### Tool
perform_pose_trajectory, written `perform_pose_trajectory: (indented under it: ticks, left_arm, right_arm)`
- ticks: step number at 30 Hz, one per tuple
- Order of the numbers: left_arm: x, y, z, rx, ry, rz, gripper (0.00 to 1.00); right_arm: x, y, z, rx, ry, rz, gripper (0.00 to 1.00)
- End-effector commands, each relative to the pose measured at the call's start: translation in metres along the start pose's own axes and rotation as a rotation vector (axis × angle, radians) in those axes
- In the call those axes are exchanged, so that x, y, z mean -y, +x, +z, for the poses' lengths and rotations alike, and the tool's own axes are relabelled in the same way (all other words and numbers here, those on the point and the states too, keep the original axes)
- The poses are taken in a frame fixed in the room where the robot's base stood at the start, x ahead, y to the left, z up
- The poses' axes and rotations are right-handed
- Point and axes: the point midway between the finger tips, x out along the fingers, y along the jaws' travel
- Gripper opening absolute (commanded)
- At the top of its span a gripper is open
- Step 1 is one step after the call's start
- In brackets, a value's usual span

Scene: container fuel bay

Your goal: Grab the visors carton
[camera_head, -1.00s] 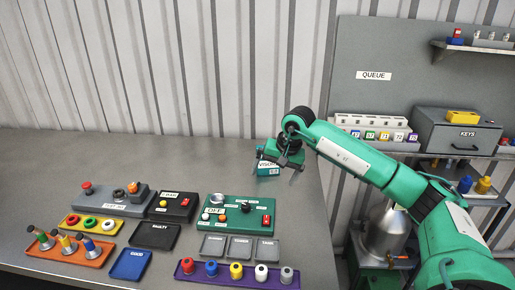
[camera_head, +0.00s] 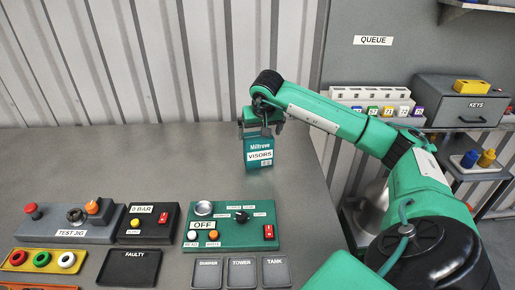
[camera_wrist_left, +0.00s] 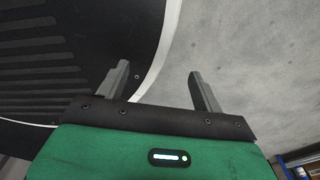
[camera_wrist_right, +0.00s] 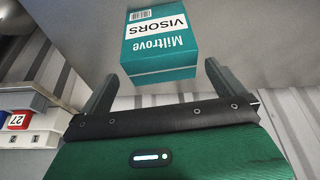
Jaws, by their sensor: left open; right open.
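The visors carton (camera_head: 259,156) is a teal box with a white "VISORS" label, standing upright near the back right of the grey table. My right gripper (camera_head: 262,128) is at the top of the carton in the head view. In the right wrist view the carton (camera_wrist_right: 160,45) lies ahead, between and just beyond the tips of my open right gripper (camera_wrist_right: 158,80); I cannot tell whether they touch it. My left gripper (camera_wrist_left: 160,82) is open and empty over floor, and is not in the head view.
A green control panel (camera_head: 232,238), a test jig (camera_head: 70,226) and small trays (camera_head: 240,272) occupy the front of the table (camera_head: 140,160). A queue rack with a grey KEYS box (camera_head: 455,106) stands to the right. The table around the carton is clear.

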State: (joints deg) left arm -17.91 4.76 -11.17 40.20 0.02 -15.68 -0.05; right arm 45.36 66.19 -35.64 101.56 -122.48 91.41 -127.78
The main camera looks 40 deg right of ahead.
Motion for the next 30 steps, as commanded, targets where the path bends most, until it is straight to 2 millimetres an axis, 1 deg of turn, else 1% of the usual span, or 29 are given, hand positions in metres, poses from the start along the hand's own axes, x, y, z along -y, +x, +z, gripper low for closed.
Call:
perform_pose_trajectory:
  ticks: [1,3,8,11,13,15,18,21,26,29,30]
  left_arm:
    - [0.000,-0.002,0.001,0.001,0.000,0.000,0.68]
    - [0.000,-0.002,0.002,0.001,0.000,0.000,0.68]
    - [-0.001,-0.004,0.004,0.002,0.001,0.001,0.68]
    - [-0.001,-0.009,0.010,0.009,0.001,0.001,0.68]
    - [-0.002,-0.012,0.021,0.017,0.003,0.002,0.68]
    - [-0.002,-0.013,0.021,0.016,0.003,0.002,0.68]
    - [-0.002,-0.015,0.021,0.016,0.003,0.002,0.68]
    - [-0.002,-0.015,0.021,0.016,0.003,0.002,0.68]
    - [-0.002,-0.014,0.021,0.016,0.003,0.002,0.68]
    - [-0.002,-0.014,0.021,0.015,0.003,0.002,0.68]
    - [-0.002,-0.014,0.021,0.015,0.003,0.002,0.68]
  right_arm:
    - [0.000,0.007,0.000,0.003,0.000,0.000,1.00]
    - [0.001,0.014,0.000,0.002,-0.001,-0.001,1.00]
    - [0.000,0.023,0.000,0.002,0.000,0.000,1.00]
    - [0.001,0.035,-0.001,0.005,0.001,-0.001,1.00]
    - [0.001,0.046,-0.001,0.005,0.001,-0.001,1.00]
    - [0.001,0.057,-0.001,0.004,0.001,-0.001,1.00]
    - [0.001,0.067,-0.001,0.002,0.001,-0.001,1.00]
    - [0.000,0.070,-0.001,0.000,0.001,0.000,1.00]
    - [0.001,0.071,-0.001,0.000,0.000,-0.001,1.00]
    - [0.001,0.070,-0.001,0.000,0.000,-0.001,0.82]
    - [0.001,0.070,-0.001,0.000,0.000,-0.001,0.74]
